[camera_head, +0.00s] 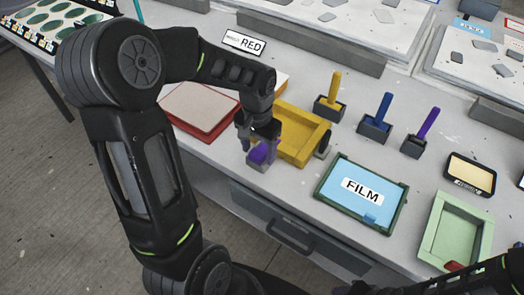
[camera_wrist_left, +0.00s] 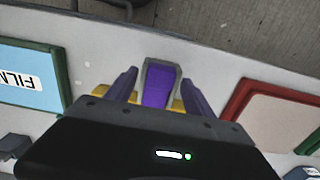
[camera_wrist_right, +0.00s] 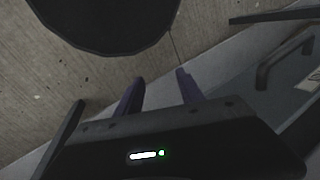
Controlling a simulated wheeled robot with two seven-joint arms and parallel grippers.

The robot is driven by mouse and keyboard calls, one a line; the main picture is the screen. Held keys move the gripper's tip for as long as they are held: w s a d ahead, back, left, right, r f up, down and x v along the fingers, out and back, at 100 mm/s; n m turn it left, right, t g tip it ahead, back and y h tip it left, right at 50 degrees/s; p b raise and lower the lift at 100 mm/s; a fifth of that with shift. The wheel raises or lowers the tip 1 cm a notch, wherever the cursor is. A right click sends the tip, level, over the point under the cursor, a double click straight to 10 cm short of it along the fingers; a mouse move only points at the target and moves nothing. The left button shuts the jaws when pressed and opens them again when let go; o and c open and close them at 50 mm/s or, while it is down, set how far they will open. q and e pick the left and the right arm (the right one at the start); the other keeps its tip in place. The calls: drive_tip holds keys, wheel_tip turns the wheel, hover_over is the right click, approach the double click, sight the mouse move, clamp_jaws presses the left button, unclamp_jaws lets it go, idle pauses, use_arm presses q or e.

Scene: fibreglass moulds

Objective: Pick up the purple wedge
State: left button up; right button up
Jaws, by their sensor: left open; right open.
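The purple wedge (camera_head: 260,154) sits in a small grey holder (camera_head: 257,167) near the table's front edge, left of the middle. My left gripper (camera_head: 258,145) is open and points down at the wedge, partly covering it in the head view. In the left wrist view the purple wedge (camera_wrist_left: 158,92) shows between the two spread fingers (camera_wrist_left: 160,90), with a gap on each side. My right gripper (camera_wrist_right: 158,92) is open and empty in the right wrist view, above the floor by the table's front. Its fingers cannot be made out in the head view.
A yellow mould (camera_head: 298,152) stands just right of my left gripper and a red one (camera_head: 196,138) to its left. Farther right are a green-framed FILM tray (camera_head: 330,196), yellow, blue and purple handled tools in holders, and a pale green mould (camera_head: 428,262). A drawer (camera_head: 290,226) is below.

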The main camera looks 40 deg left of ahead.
use_arm(q)
drive_tip(key=shift+c, duration=0.3)
clamp_jaws()
idle(0.5)
